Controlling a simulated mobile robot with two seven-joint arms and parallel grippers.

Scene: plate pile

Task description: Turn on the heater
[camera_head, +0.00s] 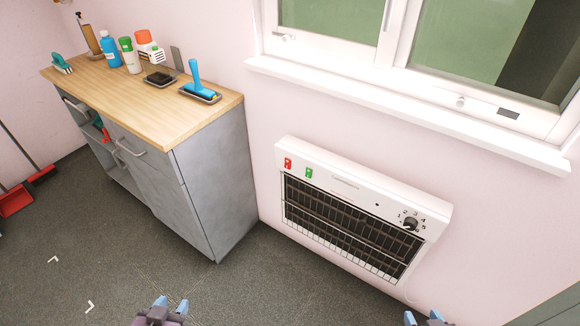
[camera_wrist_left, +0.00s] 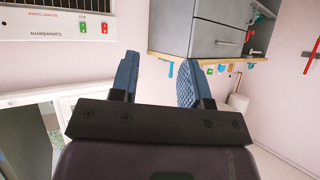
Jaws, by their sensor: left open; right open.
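A white wall heater (camera_head: 345,232) with a dark grille hangs below the window. On its top face are a red switch (camera_head: 288,163) and a green switch (camera_head: 309,173) at the left, and a black numbered dial (camera_head: 410,223) at the right. The heater (camera_wrist_left: 62,27) also shows upside down at the upper left of the left wrist view. My left gripper (camera_head: 171,303) is open and empty over the floor, at the bottom of the head view, apart from the heater. My right gripper (camera_head: 424,318) is at the bottom edge, below the dial, open and apart from the heater.
A grey cabinet (camera_head: 215,175) with a wooden top stands left of the heater, holding bottles and a blue-handled tool (camera_head: 198,82). A window sill (camera_head: 400,110) juts out above the heater. The floor (camera_head: 245,285) in front is clear.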

